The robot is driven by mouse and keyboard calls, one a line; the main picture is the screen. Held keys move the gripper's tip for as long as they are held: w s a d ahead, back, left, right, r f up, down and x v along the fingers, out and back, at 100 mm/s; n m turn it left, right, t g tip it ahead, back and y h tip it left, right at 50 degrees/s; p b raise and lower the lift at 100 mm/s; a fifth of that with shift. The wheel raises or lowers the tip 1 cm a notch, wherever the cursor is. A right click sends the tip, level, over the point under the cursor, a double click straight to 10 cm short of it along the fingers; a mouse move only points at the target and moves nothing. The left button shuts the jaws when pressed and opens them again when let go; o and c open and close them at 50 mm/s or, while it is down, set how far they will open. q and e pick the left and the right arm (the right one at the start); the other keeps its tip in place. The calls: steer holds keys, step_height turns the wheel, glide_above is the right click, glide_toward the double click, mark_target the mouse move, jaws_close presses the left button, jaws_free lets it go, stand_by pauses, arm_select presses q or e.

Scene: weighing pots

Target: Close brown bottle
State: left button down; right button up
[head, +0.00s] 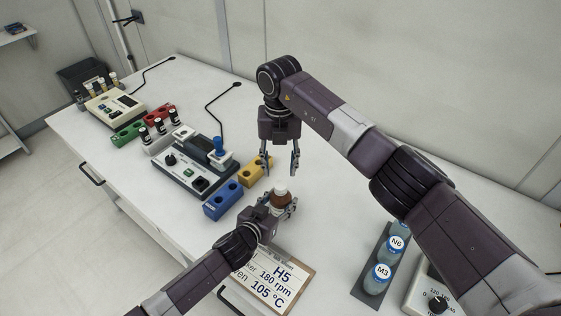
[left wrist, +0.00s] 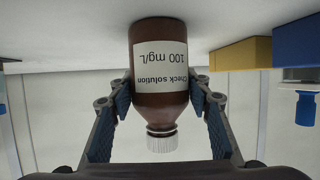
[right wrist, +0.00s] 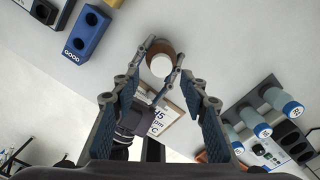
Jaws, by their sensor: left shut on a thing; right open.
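The brown bottle (head: 281,201) has a white label reading "Check solution 100 mg/L" in the left wrist view (left wrist: 161,102). It looks upright, its base at or close to the white table top. A ribbed white cap (left wrist: 162,142) sits on its neck; how tight it is, I cannot tell. The cap also shows from above in the right wrist view (right wrist: 161,66). My left gripper (head: 280,211) is shut on the bottle's body, one finger on each side. My right gripper (head: 281,168) is open and empty, pointing down above the cap, apart from it.
A yellow block (head: 256,171) and a blue block (head: 223,200) stand left of the bottle, beside a grey device (head: 195,170). A clipboard (head: 273,280) lies in front. A rack of blue-capped bottles (head: 378,277) stands at right. The table behind the bottle is clear.

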mark_target(281, 185)
steer(key=n, duration=0.3)
steer(key=shift+r, duration=0.1)
steer(key=n, duration=0.5)
steer(key=shift+r, duration=0.15)
steer(key=n, duration=0.6)
steer(key=shift+r+n, duration=0.2)
steer(key=shift+n, duration=0.2)
steer(key=n, duration=0.6)
steer(key=shift+d+r+n, duration=0.1)
steer(key=shift+r+n, duration=0.05)
steer(key=shift+n, duration=0.15)
steer(key=n, duration=0.7)
steer(key=shift+s+r, duration=0.1)
steer(key=shift+r, duration=0.05)
steer(key=shift+f, duration=4)
